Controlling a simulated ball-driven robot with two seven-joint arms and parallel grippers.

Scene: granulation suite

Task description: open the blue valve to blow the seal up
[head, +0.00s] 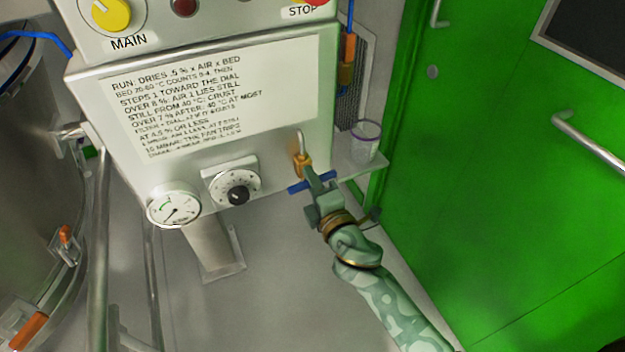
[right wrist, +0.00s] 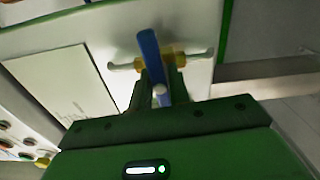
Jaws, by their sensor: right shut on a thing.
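The blue valve is a small brass-coloured body (head: 302,163) on a thin pipe at the lower right of the panel, with a blue handle (head: 294,189). The handle lies crosswise to the pipe; in the right wrist view it also shows as a blue bar (right wrist: 149,50) across the pipe. My right gripper (head: 313,180) is shut on the blue handle, with its fingers (right wrist: 159,88) on either side of it. A round gauge (head: 174,207) with a green arc hangs at the panel's lower left. My left gripper is not in view.
A black dial (head: 238,194) sits beside the gauge, under a printed notice (head: 215,95). A small shelf with a clear cup (head: 365,140) is right of the valve. A green door (head: 500,180) fills the right. A steel vessel (head: 35,180) stands left.

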